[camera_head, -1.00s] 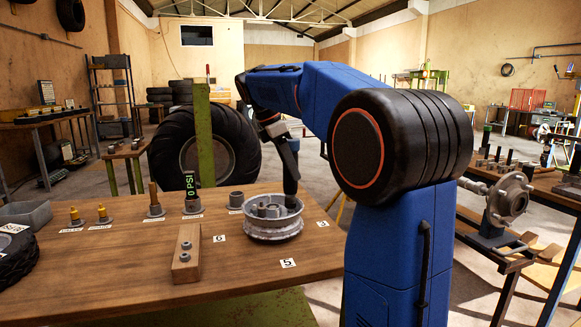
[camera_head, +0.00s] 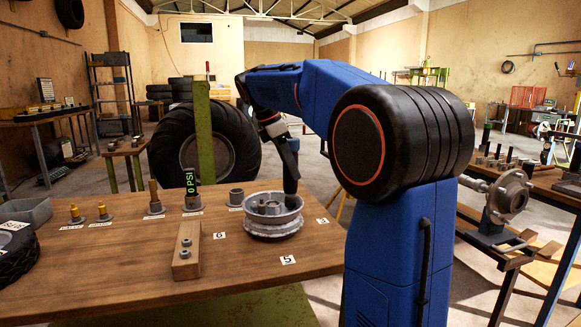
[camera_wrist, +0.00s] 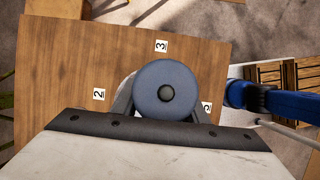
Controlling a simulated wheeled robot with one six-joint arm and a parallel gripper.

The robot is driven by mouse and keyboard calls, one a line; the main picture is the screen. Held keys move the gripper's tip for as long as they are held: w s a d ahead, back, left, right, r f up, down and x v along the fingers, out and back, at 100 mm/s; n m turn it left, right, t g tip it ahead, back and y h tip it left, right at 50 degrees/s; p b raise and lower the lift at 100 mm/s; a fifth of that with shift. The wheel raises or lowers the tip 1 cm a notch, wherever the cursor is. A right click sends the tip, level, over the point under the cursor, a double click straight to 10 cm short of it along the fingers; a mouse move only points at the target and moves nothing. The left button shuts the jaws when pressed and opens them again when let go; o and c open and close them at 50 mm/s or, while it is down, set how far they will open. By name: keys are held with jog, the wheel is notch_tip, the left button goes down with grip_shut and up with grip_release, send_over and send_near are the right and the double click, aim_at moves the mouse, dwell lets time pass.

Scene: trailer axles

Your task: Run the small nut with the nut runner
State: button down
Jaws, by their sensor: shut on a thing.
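My gripper (camera_head: 284,142) is shut on the nut runner (camera_head: 290,172), a dark upright cylinder. In the wrist view the nut runner's round blue-grey top (camera_wrist: 150,82) sits between the fingers of my gripper (camera_wrist: 165,108). The lower end of the nut runner is over the right part of the grey wheel hub (camera_head: 272,230) on the bench. I cannot tell whether it touches anything there. Any nut under it is hidden. Two small nuts sit on a wooden block (camera_head: 187,268) left of the hub.
The wooden bench (camera_head: 120,290) carries several upright parts at the back, including a socket marked 0 PSI (camera_head: 190,190). A tyre (camera_head: 18,255) and a grey tray (camera_head: 25,211) are at the left. The front middle of the bench is clear. A hub stand (camera_head: 505,200) is at the right.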

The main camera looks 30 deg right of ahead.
jog(key=shift+f, duration=0.4)
dwell(0.8)
jog(key=shift+r, duration=0.1)
